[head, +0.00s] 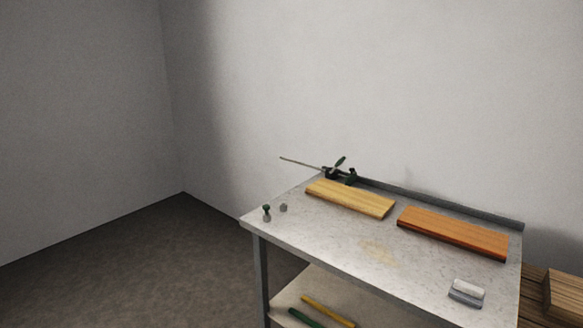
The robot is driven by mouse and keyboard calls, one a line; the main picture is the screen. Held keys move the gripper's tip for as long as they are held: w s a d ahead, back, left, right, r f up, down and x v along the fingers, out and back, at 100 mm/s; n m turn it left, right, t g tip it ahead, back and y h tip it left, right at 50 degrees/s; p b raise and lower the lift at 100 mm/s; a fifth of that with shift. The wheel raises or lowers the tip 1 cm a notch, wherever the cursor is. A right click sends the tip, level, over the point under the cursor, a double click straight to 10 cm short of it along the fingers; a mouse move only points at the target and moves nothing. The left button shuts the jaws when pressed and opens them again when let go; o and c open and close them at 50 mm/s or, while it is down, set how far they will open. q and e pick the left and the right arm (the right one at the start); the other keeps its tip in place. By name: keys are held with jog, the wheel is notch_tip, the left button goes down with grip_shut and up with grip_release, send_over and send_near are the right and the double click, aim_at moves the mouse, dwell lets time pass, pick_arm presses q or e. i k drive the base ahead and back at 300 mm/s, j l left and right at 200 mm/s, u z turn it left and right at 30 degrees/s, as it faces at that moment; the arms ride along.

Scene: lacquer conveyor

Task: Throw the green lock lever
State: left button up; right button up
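A small dark green clamp-like device (341,174) sits at the back left edge of the metal table, by the raised back lip. A short dark green lever (339,161) sticks up from it at a slant. A thin rod (300,162) runs from the device to the left, past the table edge. The device is small in the picture, so I cannot tell the lever's exact setting. Neither of my grippers is in view.
Yellow (328,311) and green sticks lie on the lower shelf. Floor at left is clear.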

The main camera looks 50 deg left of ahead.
aim_at(329, 174)
jog(key=u, duration=1.4)
jog(key=i+j, duration=0.3)
jog(key=j, duration=0.25)
jog(key=u, duration=0.05)
